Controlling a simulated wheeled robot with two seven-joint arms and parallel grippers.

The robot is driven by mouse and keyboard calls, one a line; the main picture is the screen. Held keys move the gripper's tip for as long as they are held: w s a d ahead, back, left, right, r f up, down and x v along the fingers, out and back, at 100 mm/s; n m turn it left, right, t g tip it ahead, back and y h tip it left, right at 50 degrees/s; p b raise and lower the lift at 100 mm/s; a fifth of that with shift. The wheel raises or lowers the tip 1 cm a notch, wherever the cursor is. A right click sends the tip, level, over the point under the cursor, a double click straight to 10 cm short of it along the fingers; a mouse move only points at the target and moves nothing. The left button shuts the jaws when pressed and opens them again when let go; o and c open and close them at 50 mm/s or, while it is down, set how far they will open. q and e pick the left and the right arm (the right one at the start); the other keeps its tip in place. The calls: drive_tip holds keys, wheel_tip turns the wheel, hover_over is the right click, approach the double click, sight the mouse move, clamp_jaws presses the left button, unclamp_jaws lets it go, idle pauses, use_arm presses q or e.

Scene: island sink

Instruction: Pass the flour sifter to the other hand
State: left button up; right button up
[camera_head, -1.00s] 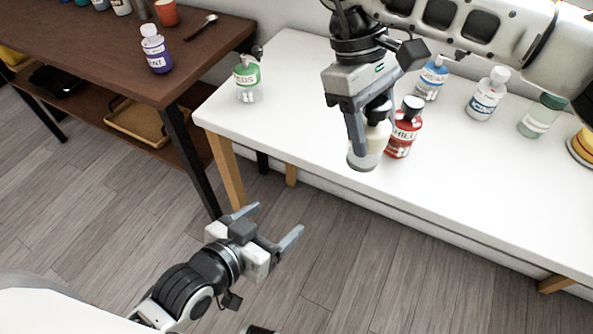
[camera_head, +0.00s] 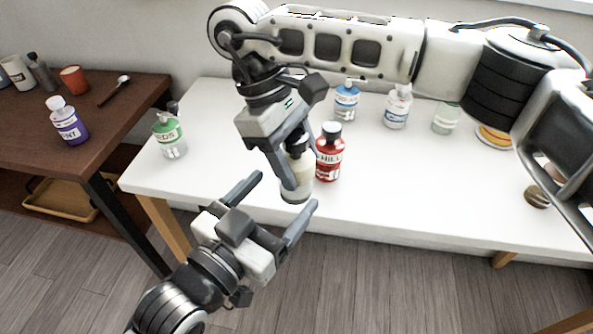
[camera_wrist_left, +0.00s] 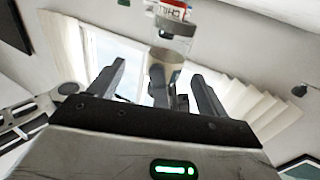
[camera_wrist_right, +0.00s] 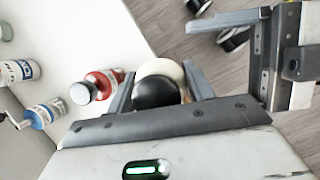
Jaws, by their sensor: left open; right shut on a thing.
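The flour sifter appears to be the cream container with a dark top (camera_head: 295,192). My right gripper (camera_head: 301,170) is shut on it and holds it upright at the front edge of the white table. In the right wrist view its black top and pale rim (camera_wrist_right: 158,88) sit between the fingers. My left gripper (camera_head: 284,191) is open, its fingers pointing up at the sifter from the lower left. The left gripper also shows at the right wrist view's upper right (camera_wrist_right: 235,45).
A red chili bottle (camera_head: 329,160) stands close beside the sifter. A green-labelled bottle (camera_head: 170,140) is at the table's left end. Blue-labelled (camera_head: 346,104), white (camera_head: 397,110) and clear (camera_head: 446,120) bottles stand behind. The brown table (camera_head: 100,110) is at left.

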sight(300, 172)
use_arm(q)
drive_tip(key=x, duration=0.6)
drive_tip(key=shift+w+d, duration=0.1)
drive_tip(key=c, duration=1.1)
use_arm(e)
drive_tip(key=o, duration=1.1)
